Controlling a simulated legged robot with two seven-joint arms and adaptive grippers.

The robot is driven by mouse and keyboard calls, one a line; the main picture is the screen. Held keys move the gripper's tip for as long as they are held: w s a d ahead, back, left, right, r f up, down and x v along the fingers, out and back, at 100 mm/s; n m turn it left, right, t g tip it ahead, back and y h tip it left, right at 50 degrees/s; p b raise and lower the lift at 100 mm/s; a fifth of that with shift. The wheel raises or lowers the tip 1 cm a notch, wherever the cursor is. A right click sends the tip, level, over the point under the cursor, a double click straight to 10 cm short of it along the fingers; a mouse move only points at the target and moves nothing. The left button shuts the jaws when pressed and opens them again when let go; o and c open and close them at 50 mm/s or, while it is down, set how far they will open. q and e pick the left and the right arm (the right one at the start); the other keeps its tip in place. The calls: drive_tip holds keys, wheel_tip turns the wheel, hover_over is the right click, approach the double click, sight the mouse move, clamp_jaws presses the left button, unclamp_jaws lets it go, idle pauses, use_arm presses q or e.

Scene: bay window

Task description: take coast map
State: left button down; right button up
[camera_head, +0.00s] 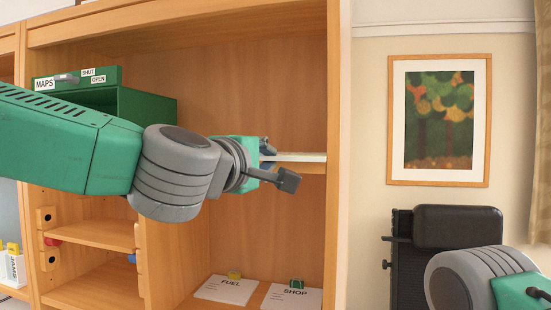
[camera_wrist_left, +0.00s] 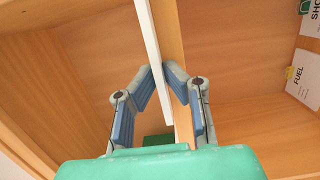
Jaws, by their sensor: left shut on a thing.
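A thin white flat thing (camera_head: 300,157) shows edge-on at a narrow wooden ledge (camera_head: 315,169) on the right side of the cabinet. No label shows on it, so I cannot tell for sure that it is the coast map. In the left wrist view the same white thing (camera_wrist_left: 150,40) runs between the fingers. My left gripper (camera_wrist_left: 160,80) is shut on it, with the wood close beside it. In the head view my left gripper (camera_head: 268,160) is seen from the side. My right gripper (camera_head: 525,291) is at the lower right edge, its fingers mostly cut off.
A green box (camera_head: 148,107) marked MAPS stands behind my left arm. Sheets marked FUEL (camera_head: 226,290) and SHOP (camera_head: 292,297) lie on the lower shelf. A framed picture (camera_head: 439,175) hangs on the wall at the right, above a black object (camera_head: 457,225).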

use_arm(q)
drive_tip(key=shift+s, duration=0.1)
drive_tip(key=shift+r, duration=0.2)
drive_tip(key=shift+r+p, duration=0.15)
drive_tip(key=shift+p, duration=0.15)
idle(0.4)
